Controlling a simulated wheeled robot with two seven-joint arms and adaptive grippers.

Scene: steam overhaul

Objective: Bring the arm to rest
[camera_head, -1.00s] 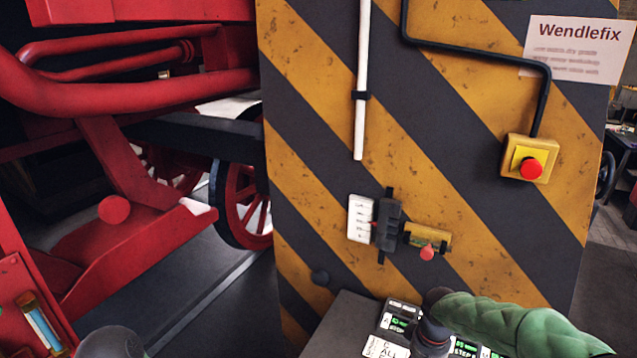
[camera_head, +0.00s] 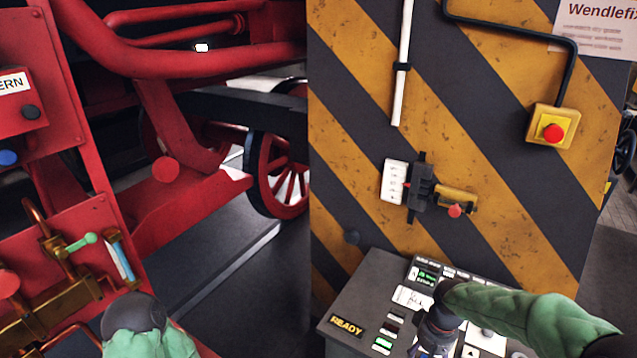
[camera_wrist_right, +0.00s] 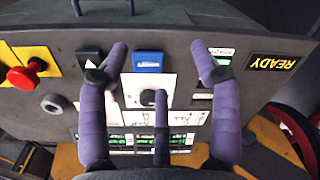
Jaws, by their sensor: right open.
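My right arm (camera_head: 530,312) in a green sleeve reaches in from the right. Its right gripper (camera_wrist_right: 158,85) hangs over the grey control desk (camera_head: 365,285). In the right wrist view its purple fingers are spread apart and hold nothing. A dark knob on a white plate (camera_wrist_right: 135,82) shows between them; I cannot tell whether any finger touches the desk. My left arm (camera_head: 150,340) shows at the bottom left as a dark joint and green sleeve. Its gripper is not in view.
A yellow-black striped panel (camera_head: 345,120) stands behind the desk, bearing a red emergency button (camera_head: 553,133). Red locomotive parts (camera_head: 165,240) and brass fittings (camera_head: 50,310) fill the left. A READY sign (camera_head: 347,326) is on the desk. Open floor (camera_head: 235,290) lies between desk and locomotive.

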